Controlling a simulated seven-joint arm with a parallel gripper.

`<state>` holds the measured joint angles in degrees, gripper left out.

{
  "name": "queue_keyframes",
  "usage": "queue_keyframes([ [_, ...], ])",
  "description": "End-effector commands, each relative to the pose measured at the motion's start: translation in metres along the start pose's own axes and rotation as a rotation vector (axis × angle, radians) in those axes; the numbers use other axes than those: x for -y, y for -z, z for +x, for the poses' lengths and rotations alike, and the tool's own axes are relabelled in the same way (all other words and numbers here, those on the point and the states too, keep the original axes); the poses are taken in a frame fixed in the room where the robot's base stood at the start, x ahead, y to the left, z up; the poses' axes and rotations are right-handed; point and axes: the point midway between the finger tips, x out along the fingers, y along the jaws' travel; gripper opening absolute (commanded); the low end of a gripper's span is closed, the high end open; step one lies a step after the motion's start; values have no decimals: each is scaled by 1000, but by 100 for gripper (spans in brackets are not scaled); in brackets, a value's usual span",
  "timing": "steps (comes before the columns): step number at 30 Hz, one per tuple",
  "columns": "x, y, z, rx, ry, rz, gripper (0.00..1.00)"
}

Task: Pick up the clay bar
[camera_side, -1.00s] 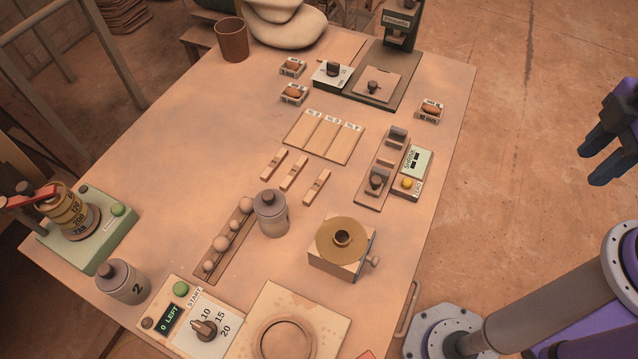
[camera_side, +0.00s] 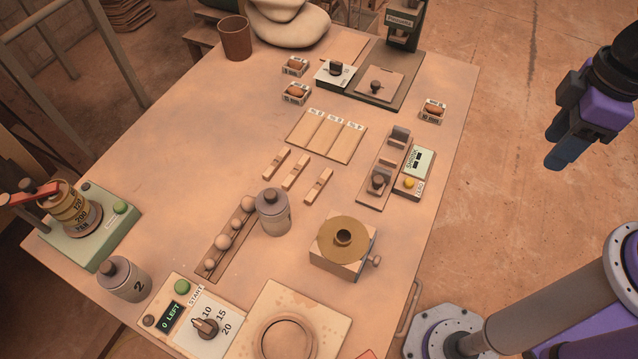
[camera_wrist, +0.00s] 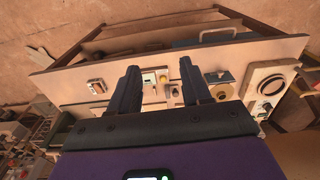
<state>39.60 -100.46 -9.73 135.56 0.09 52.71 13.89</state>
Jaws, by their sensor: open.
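Several pale tan bars lie near the middle of the table in the side view: a left bar (camera_side: 276,163), a middle bar (camera_side: 295,171) and a right bar (camera_side: 318,186). Each has a small raised piece across it. They look like clay bars, but I cannot tell which one is meant. My gripper (camera_side: 556,127) is at the right of the side view, off the table's right edge and far from the bars. Its dark fingers are apart and empty. In the wrist view, my gripper (camera_wrist: 159,64) faces the table edge, and the bars cannot be made out clearly.
A board with labelled strips (camera_side: 327,136) lies behind the bars. A gauge marked SHRINK (camera_side: 418,161) stands to their right. A grey lidded jar (camera_side: 273,212) and a block with a brass disc (camera_side: 343,240) stand in front. The table's left middle is clear.

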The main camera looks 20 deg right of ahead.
Motion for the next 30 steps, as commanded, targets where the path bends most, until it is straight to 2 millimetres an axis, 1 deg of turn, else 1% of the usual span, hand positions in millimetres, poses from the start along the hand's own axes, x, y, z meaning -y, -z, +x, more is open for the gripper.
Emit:
queue_keyframes([
  [1,2,21,0,4,-1,71,48],
  [3,4,46,1,5,-2,176,48],
  [8,10,103,4,7,-5,416,48],
  [9,11,117,6,8,-6,476,48],
  [15,21,184,17,11,-10,776,48],
  [18,26,215,24,12,-12,926,48],
  [24,38,272,44,14,-19,1226,48],
  [27,44,296,55,14,-22,1372,48],
  [30,49,316,65,14,-24,1498,48],
])
